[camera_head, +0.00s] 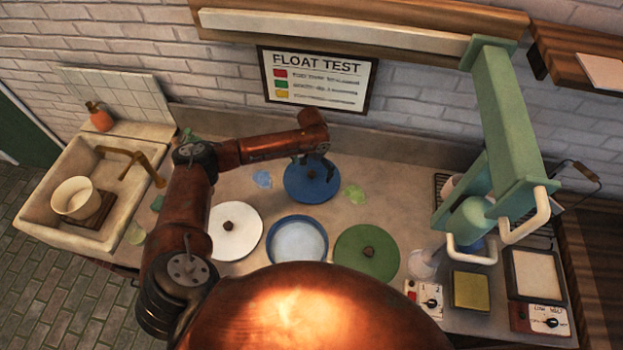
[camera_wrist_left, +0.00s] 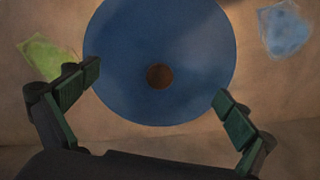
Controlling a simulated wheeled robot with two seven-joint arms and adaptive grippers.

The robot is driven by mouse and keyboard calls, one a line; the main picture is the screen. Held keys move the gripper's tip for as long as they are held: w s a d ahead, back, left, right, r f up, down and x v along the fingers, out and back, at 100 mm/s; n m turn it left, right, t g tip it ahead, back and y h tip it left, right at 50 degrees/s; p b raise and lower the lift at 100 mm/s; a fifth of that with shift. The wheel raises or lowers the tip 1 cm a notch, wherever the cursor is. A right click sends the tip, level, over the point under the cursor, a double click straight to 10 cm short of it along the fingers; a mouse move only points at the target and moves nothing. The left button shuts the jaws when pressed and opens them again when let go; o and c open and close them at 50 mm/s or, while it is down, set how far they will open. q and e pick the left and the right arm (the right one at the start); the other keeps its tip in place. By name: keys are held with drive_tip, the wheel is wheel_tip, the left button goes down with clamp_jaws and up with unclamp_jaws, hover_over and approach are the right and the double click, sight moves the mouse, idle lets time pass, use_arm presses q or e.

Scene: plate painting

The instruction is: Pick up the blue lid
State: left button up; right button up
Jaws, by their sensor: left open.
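The blue lid (camera_head: 326,185) lies flat on the counter near the back wall, a round disc with a small brown knob at its middle. In the left wrist view the blue lid (camera_wrist_left: 155,35) fills the upper middle, with its knob (camera_wrist_left: 160,77) showing between the fingers. My left gripper (camera_head: 314,170) is above the lid, with its fingers pointing down. In the left wrist view the left gripper (camera_wrist_left: 158,98) is open, its fingers spread either side of the knob and holding nothing. My right gripper does not show.
A white lid (camera_head: 236,243), a blue-rimmed dish (camera_head: 297,228) and a green lid (camera_head: 380,262) lie in front. A blue patch (camera_head: 262,179) and a green patch (camera_head: 355,194) flank the blue lid. A green press (camera_head: 509,120) stands right, a sink (camera_head: 48,216) left.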

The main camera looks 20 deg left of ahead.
use_arm(q)
drive_tip(key=shift+f, duration=1.25)
drive_tip(key=shift+c, duration=0.6)
clamp_jaws()
